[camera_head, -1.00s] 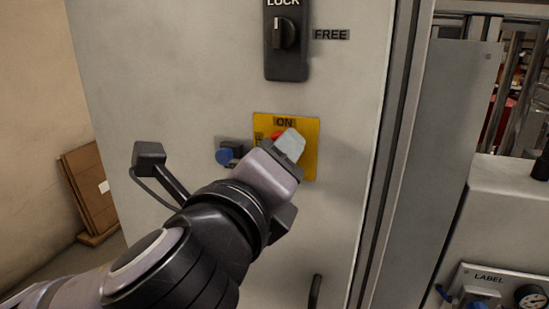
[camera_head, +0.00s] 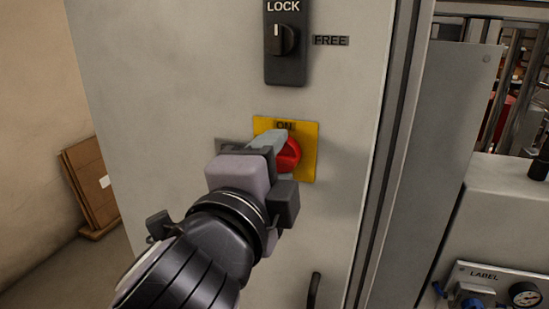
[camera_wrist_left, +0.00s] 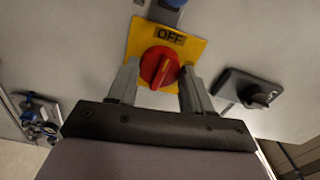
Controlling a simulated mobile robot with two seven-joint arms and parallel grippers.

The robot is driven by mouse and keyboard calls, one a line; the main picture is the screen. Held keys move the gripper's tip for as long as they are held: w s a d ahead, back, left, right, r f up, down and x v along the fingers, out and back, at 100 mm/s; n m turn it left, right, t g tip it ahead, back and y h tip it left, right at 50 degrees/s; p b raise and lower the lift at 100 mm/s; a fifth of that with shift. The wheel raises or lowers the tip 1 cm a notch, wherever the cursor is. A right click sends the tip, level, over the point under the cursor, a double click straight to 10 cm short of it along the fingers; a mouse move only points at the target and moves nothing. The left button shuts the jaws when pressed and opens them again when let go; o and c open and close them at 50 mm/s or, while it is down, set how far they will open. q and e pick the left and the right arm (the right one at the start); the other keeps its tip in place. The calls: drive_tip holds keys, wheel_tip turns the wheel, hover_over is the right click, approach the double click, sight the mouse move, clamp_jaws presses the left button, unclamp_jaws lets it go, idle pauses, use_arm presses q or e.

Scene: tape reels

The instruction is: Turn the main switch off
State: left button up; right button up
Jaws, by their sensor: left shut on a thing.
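The main switch is a red rotary knob (camera_head: 289,155) on a yellow plate (camera_head: 303,170) on the grey cabinet door. "ON" shows at the plate's top; my gripper covers its left part. In the left wrist view the red knob (camera_wrist_left: 160,66) sits between my fingers, with "OFF" on the plate (camera_wrist_left: 195,47) above it. The knob's ridge there runs nearly upright, leaning slightly towards the upper right. My left gripper (camera_head: 276,149) is shut on the knob, and it also shows in the left wrist view (camera_wrist_left: 159,85). My right gripper is not in view.
A black LOCK/FREE switch (camera_head: 285,55) is above the plate. A blue button (camera_wrist_left: 173,3) shows at the wrist view's top edge. A black door handle (camera_head: 314,292) is below. A labelled panel with a gauge (camera_head: 526,294) is at lower right. Cardboard (camera_head: 88,185) leans at left.

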use_arm(q)
drive_tip(key=shift+n, duration=0.4)
drive_tip(key=o, duration=1)
drive_tip(key=shift+o, duration=0.2)
drive_tip(key=b+v, duration=0.1)
drive_tip(key=v, duration=0.6)
